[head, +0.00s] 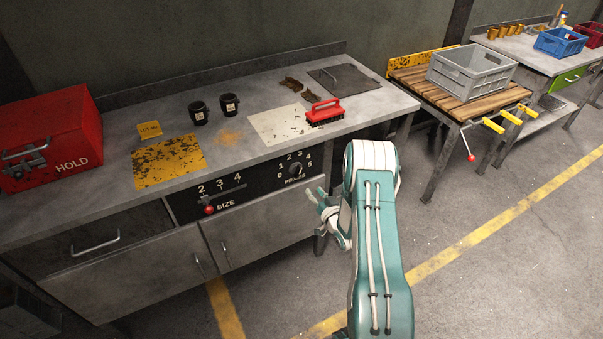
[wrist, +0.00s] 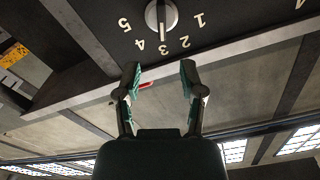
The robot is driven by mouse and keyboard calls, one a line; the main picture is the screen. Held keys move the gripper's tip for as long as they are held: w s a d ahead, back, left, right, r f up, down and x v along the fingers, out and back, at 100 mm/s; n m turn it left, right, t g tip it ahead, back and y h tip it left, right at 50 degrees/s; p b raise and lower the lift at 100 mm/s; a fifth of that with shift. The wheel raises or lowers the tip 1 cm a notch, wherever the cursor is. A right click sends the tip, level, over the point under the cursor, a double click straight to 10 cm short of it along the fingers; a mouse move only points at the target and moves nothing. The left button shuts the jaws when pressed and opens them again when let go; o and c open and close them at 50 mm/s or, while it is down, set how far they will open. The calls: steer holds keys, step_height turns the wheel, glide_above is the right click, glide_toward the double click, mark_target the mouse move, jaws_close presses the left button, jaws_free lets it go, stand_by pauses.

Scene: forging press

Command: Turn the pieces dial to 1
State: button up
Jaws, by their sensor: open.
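The pieces dial (head: 295,170) is a small round knob on the black front panel of the workbench, with numbers around it and the label PIECES below. In the wrist view, the dial (wrist: 161,15) shows upside down at the top edge, partly cut off, with 1 to 5 readable. A dark bar runs across its pale face, roughly in line with the 3; I cannot tell which end is the pointer. My gripper (wrist: 160,76) is open and empty, its fingertips apart from the dial. In the head view, my gripper (head: 322,203) is right of the panel.
The size slider's red knob (head: 209,210) is left of the dial. Cabinet doors (head: 265,228) lie below the panel. On the bench are a red brush (head: 325,112), dark mugs (head: 199,112) and a red HOLD box (head: 48,138). The floor at right is clear.

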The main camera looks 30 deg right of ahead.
mark_target(300, 173)
steer(key=w, duration=1)
steer(key=shift+w+a, duration=0.25)
steer(key=shift+w, duration=0.05)
jaws_close()
